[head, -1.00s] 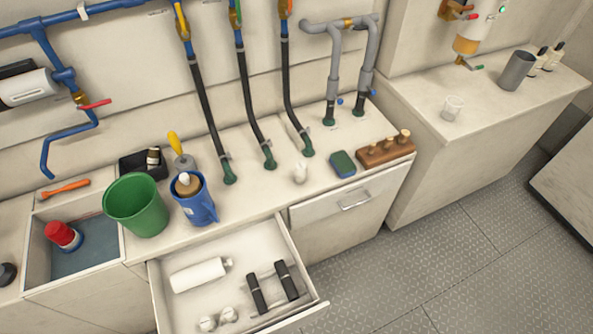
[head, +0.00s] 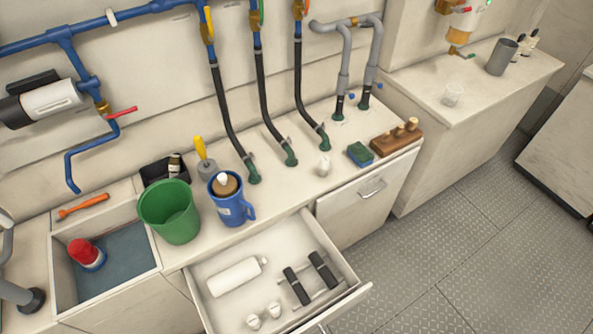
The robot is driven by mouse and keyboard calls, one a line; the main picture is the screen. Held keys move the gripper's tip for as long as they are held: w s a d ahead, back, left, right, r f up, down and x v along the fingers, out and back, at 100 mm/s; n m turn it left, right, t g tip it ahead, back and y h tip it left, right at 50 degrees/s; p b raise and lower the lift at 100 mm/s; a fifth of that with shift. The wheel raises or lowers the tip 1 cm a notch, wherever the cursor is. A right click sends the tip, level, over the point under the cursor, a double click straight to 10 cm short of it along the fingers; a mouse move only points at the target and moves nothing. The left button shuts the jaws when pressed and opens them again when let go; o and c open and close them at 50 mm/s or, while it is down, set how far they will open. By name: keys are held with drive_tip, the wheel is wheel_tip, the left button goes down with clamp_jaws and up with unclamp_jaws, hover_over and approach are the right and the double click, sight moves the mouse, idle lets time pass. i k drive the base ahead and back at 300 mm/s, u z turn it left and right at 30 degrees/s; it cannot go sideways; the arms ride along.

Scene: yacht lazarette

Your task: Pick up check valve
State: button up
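No part is clearly identifiable as the check valve. The open drawer (head: 347,294) holds two small pale rounded fittings (head: 263,315) near its front, and two black cylinders (head: 309,278) with thin metal rods beside them. Either kind could be a valve part, but they are too small to tell. A white bottle (head: 236,277) lies on its side in the same drawer. A small white object (head: 323,166) stands on the counter near the hoses. My gripper is not in view.
The counter bears a green bucket (head: 168,211), a blue jug (head: 231,206), a green-blue sponge (head: 360,154) and a wooden block with pegs (head: 396,139). A red-capped container (head: 86,253) is in the sink (head: 125,258). The open drawer juts over clear metal floor (head: 460,240).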

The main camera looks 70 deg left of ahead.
sight(324, 166)
drive_tip(key=k, duration=1.8)
drive_tip(key=u, duration=1.5)
drive_tip(key=i, duration=1)
